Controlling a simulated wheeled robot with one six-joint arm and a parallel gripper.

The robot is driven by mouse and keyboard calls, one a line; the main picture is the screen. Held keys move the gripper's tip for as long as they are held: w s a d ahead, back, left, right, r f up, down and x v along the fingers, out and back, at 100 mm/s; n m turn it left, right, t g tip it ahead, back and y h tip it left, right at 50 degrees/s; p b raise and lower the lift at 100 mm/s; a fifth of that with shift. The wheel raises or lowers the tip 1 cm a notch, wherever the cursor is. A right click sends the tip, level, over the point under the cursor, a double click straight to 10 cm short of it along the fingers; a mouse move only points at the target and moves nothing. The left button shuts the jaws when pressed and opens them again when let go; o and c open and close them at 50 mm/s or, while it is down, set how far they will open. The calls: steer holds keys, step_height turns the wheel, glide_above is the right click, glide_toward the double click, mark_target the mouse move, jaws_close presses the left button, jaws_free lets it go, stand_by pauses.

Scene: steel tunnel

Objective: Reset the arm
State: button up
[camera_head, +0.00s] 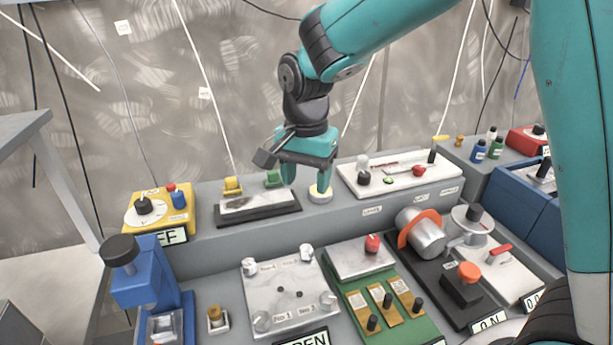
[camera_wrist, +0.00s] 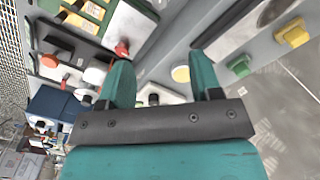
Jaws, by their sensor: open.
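My teal arm reaches in from the upper right of the head view.
A white panel (camera_head: 400,172) with knobs lies right of my gripper. A yellow box (camera_head: 160,212) stands further left. Several control panels fill the front, including one with a red knob (camera_head: 372,243). Free air lies above.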

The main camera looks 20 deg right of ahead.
stand_by(0.3)
steer(key=s+a+r+n+y, duration=0.1)
steer(key=s+r+n+y, duration=0.1)
steer(key=s+n, duration=0.6)
steer(key=s+a+r+n+y, duration=0.2)
steer(key=s+n, duration=0.6)
steer(key=s, duration=0.6)
steer(key=shift+s+r, duration=0.3)
steer(key=shift+r, duration=0.2)
